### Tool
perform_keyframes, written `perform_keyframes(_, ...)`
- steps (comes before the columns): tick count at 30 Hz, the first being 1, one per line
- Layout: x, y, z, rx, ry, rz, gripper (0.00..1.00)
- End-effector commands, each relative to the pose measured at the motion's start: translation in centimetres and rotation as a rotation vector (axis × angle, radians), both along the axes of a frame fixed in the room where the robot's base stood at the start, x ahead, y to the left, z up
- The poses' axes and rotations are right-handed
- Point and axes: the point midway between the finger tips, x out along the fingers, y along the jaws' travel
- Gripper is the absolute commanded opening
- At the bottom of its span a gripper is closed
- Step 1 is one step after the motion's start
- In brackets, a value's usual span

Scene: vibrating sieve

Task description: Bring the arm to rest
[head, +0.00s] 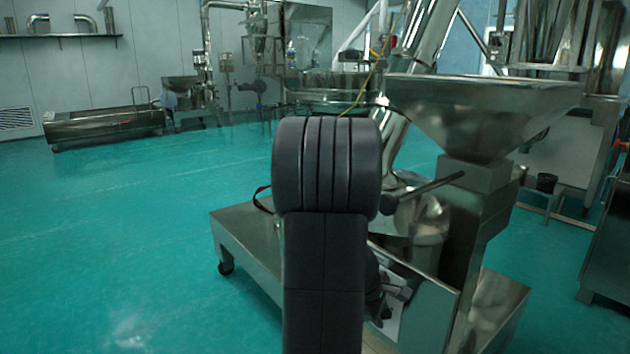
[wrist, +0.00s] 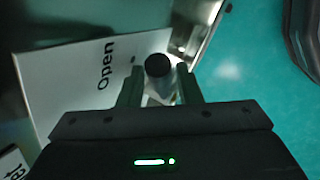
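My gripper (wrist: 160,88) shows in the wrist view with its two dark green fingers apart. A dark round knob (wrist: 158,65) on a metallic stem appears between the fingertips. Whether the fingers touch it I cannot tell. A white plate marked "Open" (wrist: 95,75) lies behind and to the left of the knob. In the head view my dark arm stands upright in the middle, and it hides most of my gripper low beside the machine. Part of a white plate (head: 392,317) shows just right of the arm.
A steel machine with a wide hopper (head: 484,105) stands close on the right, its handle bar (head: 430,188) reaching toward my arm. Its wheeled base (head: 240,240) extends to the left. Other steel equipment (head: 105,127) stands along the back wall. The green floor on the left is clear.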

Motion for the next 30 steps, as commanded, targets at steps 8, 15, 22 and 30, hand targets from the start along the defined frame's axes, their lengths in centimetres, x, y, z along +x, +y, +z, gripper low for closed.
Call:
perform_keyframes(8,-1.3,1.8,4.9,0.004,-0.008,0.002,0.31)
perform_keyframes(15,-2.5,3.5,9.2,0.005,-0.009,0.001,0.31)
perform_keyframes(22,-3.6,4.9,12.2,0.005,-0.004,-0.003,0.31)
perform_keyframes(30,-2.1,2.6,6.2,0.003,-0.002,-0.004,0.31)
